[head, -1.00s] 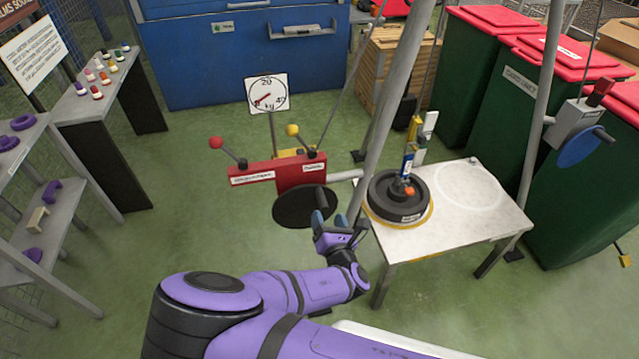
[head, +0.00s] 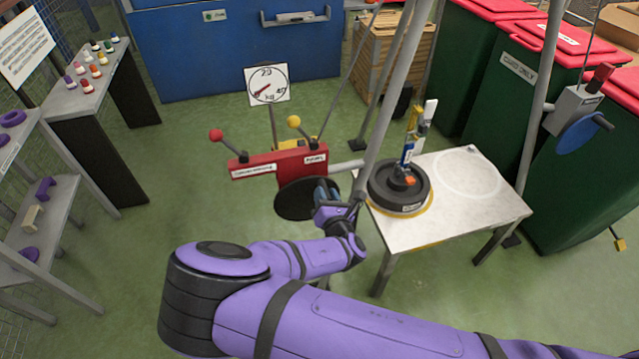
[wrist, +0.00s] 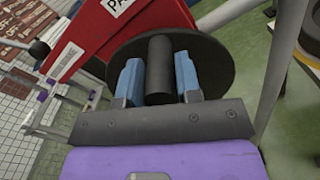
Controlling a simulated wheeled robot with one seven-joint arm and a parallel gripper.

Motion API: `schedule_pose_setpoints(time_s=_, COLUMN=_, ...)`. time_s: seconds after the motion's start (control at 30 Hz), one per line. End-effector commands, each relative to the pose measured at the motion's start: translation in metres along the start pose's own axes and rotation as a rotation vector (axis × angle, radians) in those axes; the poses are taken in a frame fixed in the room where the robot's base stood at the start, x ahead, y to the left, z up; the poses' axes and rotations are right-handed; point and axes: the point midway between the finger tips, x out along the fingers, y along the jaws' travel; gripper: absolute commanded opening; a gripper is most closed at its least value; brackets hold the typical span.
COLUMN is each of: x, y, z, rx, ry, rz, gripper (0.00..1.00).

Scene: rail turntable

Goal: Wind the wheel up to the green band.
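A black disc wheel (head: 292,199) sits on the front of a red lever box (head: 280,162). The wheel (wrist: 215,60) and its black cylindrical handle (wrist: 160,72) show in the wrist view. My gripper (head: 326,190) is at the wheel's right side. I cannot make out a green band.
A white table (head: 445,218) with a black round weight (head: 399,190) stands right of the wheel. Grey poles (head: 391,100) rise close beside my gripper. A blue wheel (head: 577,137) hangs on a winch at right. Shelves (head: 40,215) are at left; the floor between is clear.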

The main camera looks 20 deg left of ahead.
Motion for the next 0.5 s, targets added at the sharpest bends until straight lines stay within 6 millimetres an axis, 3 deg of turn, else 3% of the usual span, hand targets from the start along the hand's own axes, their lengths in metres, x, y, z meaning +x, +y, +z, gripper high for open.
schedule_pose_setpoints(time_s=0.03, x=0.000, y=0.000, z=0.000, rx=0.000, ry=0.000, rz=0.000, gripper=0.20)
schedule_pose_setpoints(time_s=0.13, x=0.000, y=0.000, z=0.000, rx=0.000, ry=0.000, rz=0.000, gripper=0.00)
schedule_pose_setpoints(time_s=0.5, x=0.000, y=-0.015, z=-0.002, rx=0.143, ry=-0.001, rz=-0.004, gripper=0.00)
